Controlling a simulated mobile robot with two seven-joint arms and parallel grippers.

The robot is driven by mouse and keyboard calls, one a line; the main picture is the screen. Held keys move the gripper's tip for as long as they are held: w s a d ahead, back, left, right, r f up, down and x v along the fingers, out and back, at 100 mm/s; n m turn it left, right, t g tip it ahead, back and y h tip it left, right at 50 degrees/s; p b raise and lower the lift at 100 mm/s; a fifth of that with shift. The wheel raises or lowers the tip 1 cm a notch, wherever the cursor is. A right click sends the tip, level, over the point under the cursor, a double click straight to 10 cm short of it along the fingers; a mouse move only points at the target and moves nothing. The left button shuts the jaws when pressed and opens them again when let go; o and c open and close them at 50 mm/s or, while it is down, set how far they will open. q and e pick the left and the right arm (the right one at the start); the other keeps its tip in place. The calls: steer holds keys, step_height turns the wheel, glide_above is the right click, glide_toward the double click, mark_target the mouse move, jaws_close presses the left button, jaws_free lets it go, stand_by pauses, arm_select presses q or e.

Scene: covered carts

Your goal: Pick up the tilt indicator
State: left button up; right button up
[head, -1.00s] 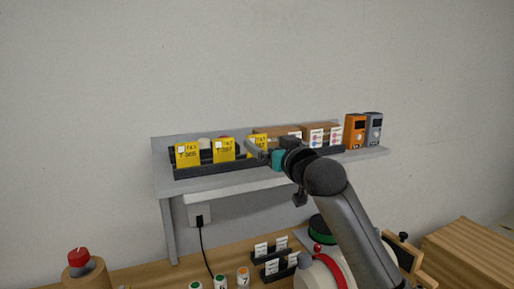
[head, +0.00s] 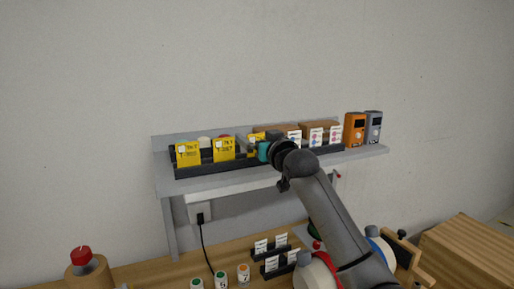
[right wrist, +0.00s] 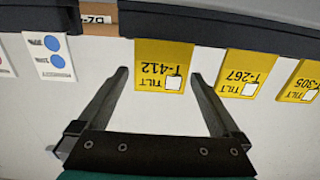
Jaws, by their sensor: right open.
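Three yellow tilt indicators stand in a dark rack on the wall shelf. The right wrist view shows them upside down: T-412 (right wrist: 163,60), T-267 (right wrist: 243,72) and T-305 (right wrist: 303,83). In the head view, T-305 (head: 188,155) is leftmost, T-267 (head: 224,150) beside it, and T-412 (head: 254,139) is partly hidden by my right gripper (head: 250,146). In the wrist view my right gripper (right wrist: 159,75) is open and empty, its fingertips on either side of T-412's width. Whether they reach its depth I cannot tell. My left gripper is not in view.
Right of T-412 on the shelf (head: 165,187) are white cards with coloured dots (head: 316,137) and cardboard boxes. An orange device (head: 355,130) and a grey device (head: 373,127) stand at the right end. The bench below holds numbered jars (head: 221,279) and small card racks.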

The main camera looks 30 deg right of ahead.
steer(key=c, duration=1.3)
step_height(320, 180, up, 20)
steer(key=shift+f, duration=0.1)
stand_by(0.3)
